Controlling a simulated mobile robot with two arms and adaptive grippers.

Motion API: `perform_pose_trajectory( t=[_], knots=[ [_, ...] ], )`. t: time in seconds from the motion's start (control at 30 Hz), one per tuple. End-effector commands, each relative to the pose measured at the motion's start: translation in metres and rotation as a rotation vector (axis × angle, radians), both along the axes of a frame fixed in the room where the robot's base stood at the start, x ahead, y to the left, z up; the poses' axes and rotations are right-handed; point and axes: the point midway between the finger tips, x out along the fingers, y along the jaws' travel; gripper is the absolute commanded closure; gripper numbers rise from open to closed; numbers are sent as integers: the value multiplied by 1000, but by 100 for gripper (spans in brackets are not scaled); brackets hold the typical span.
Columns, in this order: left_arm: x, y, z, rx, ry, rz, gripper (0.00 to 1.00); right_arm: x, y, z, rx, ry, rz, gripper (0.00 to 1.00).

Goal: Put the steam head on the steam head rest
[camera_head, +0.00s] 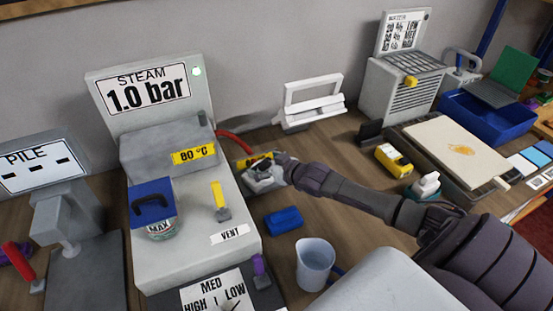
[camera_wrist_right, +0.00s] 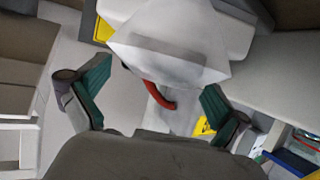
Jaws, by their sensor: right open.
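The steam head (camera_head: 264,184) is a pale grey-white piece beside the steam unit, at the end of a red hose (camera_head: 234,139). In the wrist view a pale wedge-shaped body (camera_wrist_right: 170,45), apparently the steam head, lies beyond the fingers with the red hose (camera_wrist_right: 160,97) beside it. My right gripper (camera_head: 268,163) is at the steam head and partly covers it. Its teal-padded fingers (camera_wrist_right: 152,90) are apart, with no grip visible. A yellow-and-black marking shows by the steam head, but I cannot clearly separate a rest beneath it. My left gripper is not in view.
The steam unit (camera_head: 140,137) stands left of the gripper. A white frame stand (camera_head: 312,104) is behind, a blue block (camera_head: 284,219) and a clear jug (camera_head: 315,262) in front. A yellow device (camera_head: 393,160) and a pale board (camera_head: 455,150) lie right.

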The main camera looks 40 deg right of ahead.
Motion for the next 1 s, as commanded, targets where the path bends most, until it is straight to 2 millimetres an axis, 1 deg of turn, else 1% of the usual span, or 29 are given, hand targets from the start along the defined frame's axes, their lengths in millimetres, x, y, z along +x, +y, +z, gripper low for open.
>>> perform_pose_trajectory(
  t=[0.03, 0.3, 0.5, 0.7, 1.0],
  knots=[
    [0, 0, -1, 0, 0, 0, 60, -9, -1, 1, -1, 2, 1, 0],
    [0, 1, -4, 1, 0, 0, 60, -59, -9, 21, -1, 4, 1, 0],
    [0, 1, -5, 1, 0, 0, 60, -86, -13, 34, 0, 4, 1, 0],
    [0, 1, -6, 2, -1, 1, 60, -98, -15, 41, 0, 1, 1, 0],
    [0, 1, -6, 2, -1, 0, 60, -99, -15, 42, -1, 0, 0, 0]
  ],
)
